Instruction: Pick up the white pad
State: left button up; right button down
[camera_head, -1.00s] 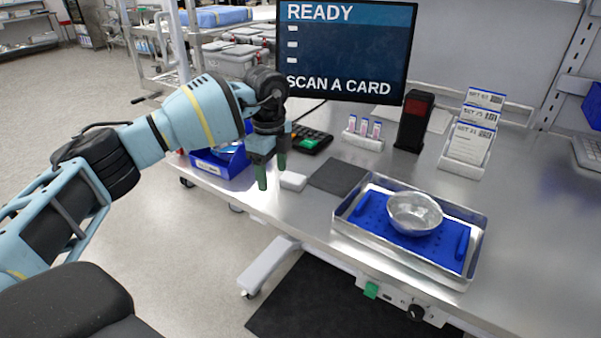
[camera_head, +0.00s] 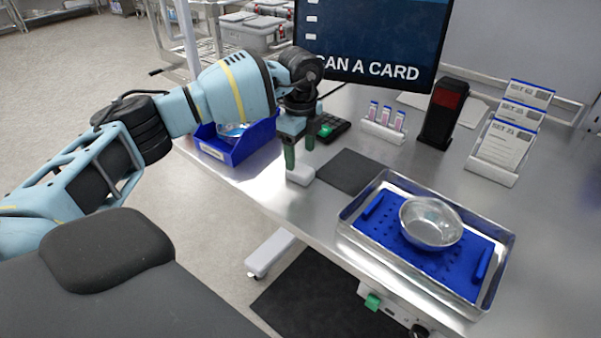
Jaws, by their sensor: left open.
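The white pad (camera_head: 300,176) is a small white block with rounded edges. It lies on the metal table near its front left edge, left of a dark grey mat (camera_head: 346,171). My left gripper (camera_head: 300,150) points down with its green fingers just above and behind the pad. The fingers are apart and nothing shows between them. One fingertip overlaps the pad in the picture, and I cannot tell whether it touches. My right gripper is not in view.
A blue bin (camera_head: 236,148) stands left of the gripper. A metal tray (camera_head: 392,262) with a blue perforated insert and a steel bowl (camera_head: 431,222) sits to the right. Behind are a keypad (camera_head: 331,129), a vial rack (camera_head: 384,128), a black scanner (camera_head: 443,115), a card holder (camera_head: 493,168) and a screen (camera_head: 375,35).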

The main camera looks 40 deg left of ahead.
aim_at(300, 169)
pick_arm(q)
jog(key=shift+s+f, duration=0.2)
jog(key=shift+f, duration=2.35)
jog(key=shift+d, duration=0.1)
jog(key=shift+c, duration=0.5)
jog(key=c, duration=0.9)
